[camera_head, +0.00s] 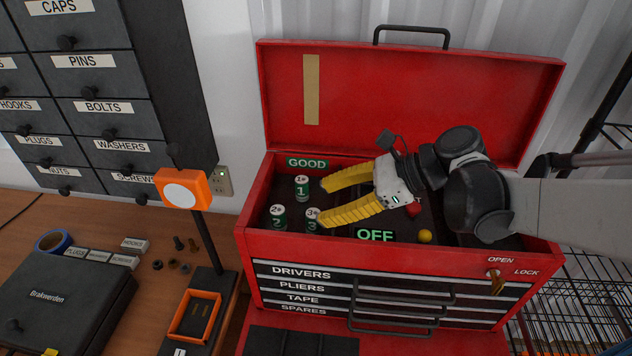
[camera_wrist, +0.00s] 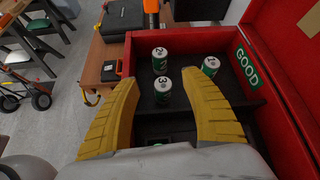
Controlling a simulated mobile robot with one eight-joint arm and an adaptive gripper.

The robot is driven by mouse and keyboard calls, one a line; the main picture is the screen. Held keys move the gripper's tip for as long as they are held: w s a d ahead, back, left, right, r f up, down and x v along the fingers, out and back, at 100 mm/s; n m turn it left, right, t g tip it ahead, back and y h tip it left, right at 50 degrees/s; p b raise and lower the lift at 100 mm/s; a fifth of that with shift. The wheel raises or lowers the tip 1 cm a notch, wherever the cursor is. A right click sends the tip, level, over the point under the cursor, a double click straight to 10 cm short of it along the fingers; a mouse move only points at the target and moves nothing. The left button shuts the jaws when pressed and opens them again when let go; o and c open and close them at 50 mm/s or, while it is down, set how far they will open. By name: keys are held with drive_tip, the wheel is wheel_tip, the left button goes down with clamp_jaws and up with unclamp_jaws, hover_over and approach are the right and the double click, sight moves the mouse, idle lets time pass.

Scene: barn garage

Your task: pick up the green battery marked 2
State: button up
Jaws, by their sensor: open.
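The green battery marked 2 (camera_head: 278,221) stands upright in the left part of the open red toolbox, with a white top. It also shows in the wrist view (camera_wrist: 160,64), beyond battery 3. Battery 3 (camera_head: 312,225) stands to its right and battery 1 (camera_head: 302,193) behind; both show in the wrist view, battery 3 (camera_wrist: 163,97) nearer and battery 1 (camera_wrist: 209,69) at right. My gripper (camera_head: 321,202) has its yellow fingers spread, empty, pointing left over the toolbox. Its lower fingertip overlaps battery 3 in the head view; I cannot tell if they touch. Battery 2 is apart from the fingers.
The toolbox walls (camera_head: 246,233) and raised lid (camera_head: 420,95) surround the compartments. A GOOD label (camera_head: 307,163) is behind the batteries and an OFF label (camera_head: 374,235) in front. A yellow ball (camera_head: 425,236) lies under my arm. An orange-topped post (camera_head: 183,188) stands left.

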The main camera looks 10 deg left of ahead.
sight(278, 214)
drive_tip(key=shift+w+a+f+m+g+y, duration=0.15)
drive_tip(key=shift+a+f+m+g+y, duration=0.1)
drive_tip(key=shift+a, duration=0.1)
drive_tip(key=shift+w+a+f+m+g+y, duration=0.1)
drive_tip(key=shift+a+m+g+y, duration=0.05)
drive_tip(key=shift+a+m, duration=0.15)
drive_tip(key=x, duration=0.5)
drive_tip(key=shift+a+b, duration=0.15)
drive_tip(key=shift+b, duration=0.25)
drive_tip(key=x, duration=0.5)
drive_tip(key=shift+a+f+b, duration=0.25)
drive_tip(key=shift+f+b, duration=0.05)
drive_tip(key=shift+b, duration=0.1)
drive_tip(key=shift+d, duration=0.1)
drive_tip(key=shift+c, duration=0.4)
clamp_jaws()
